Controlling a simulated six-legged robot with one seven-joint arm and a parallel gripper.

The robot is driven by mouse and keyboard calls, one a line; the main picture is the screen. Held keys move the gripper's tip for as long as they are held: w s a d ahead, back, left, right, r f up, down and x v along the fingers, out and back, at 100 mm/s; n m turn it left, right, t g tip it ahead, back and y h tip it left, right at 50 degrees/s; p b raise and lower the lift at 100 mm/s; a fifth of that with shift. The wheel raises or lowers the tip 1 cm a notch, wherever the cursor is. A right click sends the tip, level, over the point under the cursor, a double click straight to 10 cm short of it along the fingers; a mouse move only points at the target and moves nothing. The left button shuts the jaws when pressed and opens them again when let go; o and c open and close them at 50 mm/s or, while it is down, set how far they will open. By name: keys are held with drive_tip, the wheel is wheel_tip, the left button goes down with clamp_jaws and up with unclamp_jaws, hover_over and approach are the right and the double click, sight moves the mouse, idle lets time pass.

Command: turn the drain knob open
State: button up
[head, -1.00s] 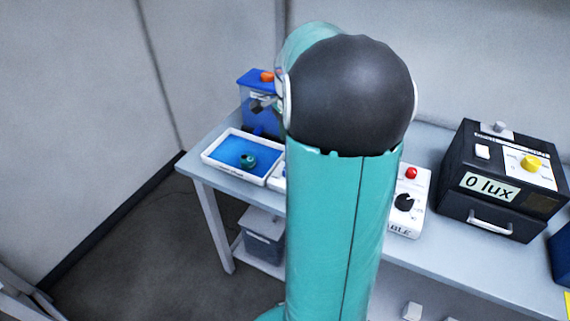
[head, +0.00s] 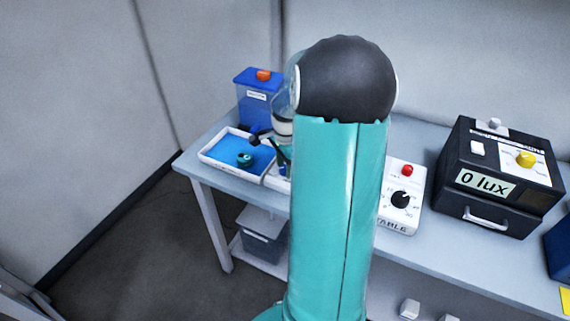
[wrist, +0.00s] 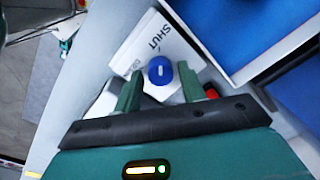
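The drain knob (wrist: 160,71) is a round blue knob with a light mark, on a white panel (wrist: 158,40) printed "SHUT" in the wrist view. More lettering on the panel is partly covered by a finger. My gripper (wrist: 160,78) is open, with one green finger on each side of the knob in the picture. I cannot tell whether the fingers touch it or how far above it they are. In the head view my arm hides the knob, and my gripper shows only in part beside the tray's right edge.
A white-rimmed tray (head: 206,157) with blue inside holds a small teal item (head: 244,160). Behind it stands a blue box (head: 260,104) with an orange cap. To the right are a white dial box (head: 402,218) with a red button and a black "0 lux" box (head: 480,205).

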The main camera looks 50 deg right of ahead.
drive_tip(key=c, duration=0.7)
drive_tip(key=shift+n, duration=0.4)
drive_tip(key=n, duration=0.3)
drive_tip(key=shift+n, duration=0.3)
drive_tip(key=n, duration=0.4)
drive_tip(key=shift+w, duration=0.1)
drive_tip(key=n, duration=0.9)
drive_tip(key=shift+r+n+y, duration=0.1)
drive_tip(key=shift+n+y, duration=0.2)
